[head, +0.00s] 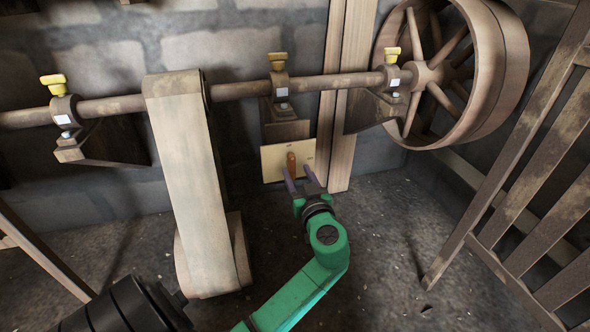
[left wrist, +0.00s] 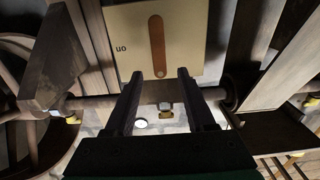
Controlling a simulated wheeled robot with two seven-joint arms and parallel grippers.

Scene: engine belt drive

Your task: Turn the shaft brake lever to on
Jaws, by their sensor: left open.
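The shaft brake lever (head: 292,165) is a short orange-brown handle on a cream plate (head: 271,160) on the wall below the shaft. In the left wrist view the lever (left wrist: 157,46) stands nearly straight along the plate (left wrist: 190,28), with a small pin at its lower end. The upside-down word "on" shows to its left in that view. My left gripper (head: 301,180) is open and empty, its fingers pointing at the plate, just in front of the lever. In the wrist view the lever lines up between the two fingertips (left wrist: 157,73); contact cannot be told. My right gripper is out of view.
A shaft (head: 240,90) runs across the wall above the plate, in brackets with yellow caps. A broad belt (head: 182,150) hangs to the left, and a large spoked wheel (head: 490,60) is at upper right. A wooden slatted frame (head: 520,185) stands at right. Floor between is clear.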

